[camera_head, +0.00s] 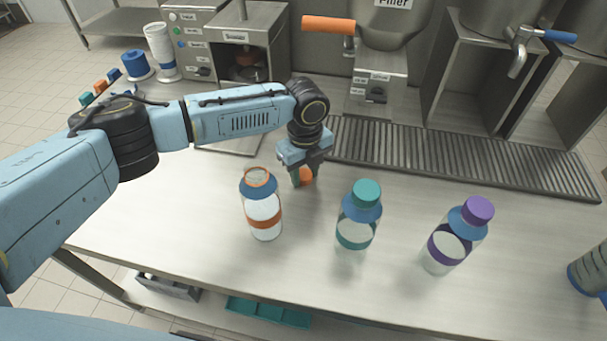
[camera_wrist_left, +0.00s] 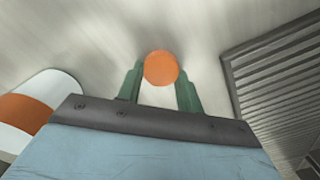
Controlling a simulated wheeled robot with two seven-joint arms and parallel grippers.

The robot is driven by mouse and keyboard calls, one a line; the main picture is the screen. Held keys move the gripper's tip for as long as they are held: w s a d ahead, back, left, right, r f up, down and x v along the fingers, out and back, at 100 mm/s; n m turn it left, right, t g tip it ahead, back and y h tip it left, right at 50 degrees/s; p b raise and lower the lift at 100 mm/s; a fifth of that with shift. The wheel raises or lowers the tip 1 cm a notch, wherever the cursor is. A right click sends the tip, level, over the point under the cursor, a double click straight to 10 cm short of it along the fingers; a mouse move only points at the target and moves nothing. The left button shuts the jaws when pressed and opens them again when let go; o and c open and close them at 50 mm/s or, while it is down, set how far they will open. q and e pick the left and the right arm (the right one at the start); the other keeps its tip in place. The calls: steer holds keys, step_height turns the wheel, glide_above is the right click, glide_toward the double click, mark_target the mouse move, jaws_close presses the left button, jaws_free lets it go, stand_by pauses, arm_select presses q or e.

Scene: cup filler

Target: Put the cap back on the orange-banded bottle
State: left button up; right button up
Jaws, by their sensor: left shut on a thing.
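The orange-banded bottle (camera_head: 263,211) stands upright and uncapped on the counter, with a blue shoulder and an open orange-rimmed mouth. Part of it shows at the left of the left wrist view (camera_wrist_left: 30,112). My left gripper (camera_head: 304,181) points down just right of and behind the bottle. It is shut on the orange cap (camera_head: 307,175), which shows between its green fingers in the left wrist view (camera_wrist_left: 161,68). The cap is apart from the bottle; I cannot tell whether it touches the counter. My right gripper is not in view.
A teal-capped bottle (camera_head: 359,215) and a purple-capped bottle (camera_head: 457,236) stand upright to the right. A slatted drain grate (camera_head: 450,158) runs behind them, below the filler machine (camera_head: 379,72). The counter front (camera_head: 320,270) is clear. A grey cup (camera_head: 590,268) stands at the right edge.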

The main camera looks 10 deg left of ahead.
mark_target(305, 176)
arm_select(q)
steer(key=shift+r, duration=0.1)
steer(key=shift+c, duration=0.3)
step_height(305, 176, up, 10)
steer(key=p, duration=0.1)
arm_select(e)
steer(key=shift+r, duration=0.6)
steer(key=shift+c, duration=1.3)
arm_select(q)
steer(key=s+a+r+n, duration=0.1)
steer(key=s+a+n, duration=0.3)
steer(key=n, duration=0.9)
steer(key=s+a+r+n, duration=0.2)
steer(key=s+a+n, duration=0.2)
steer(key=n, duration=0.9)
steer(key=shift+s+a+r+n, duration=0.15)
steer(key=shift+a+n, duration=0.25)
steer(key=shift+a, duration=0.65)
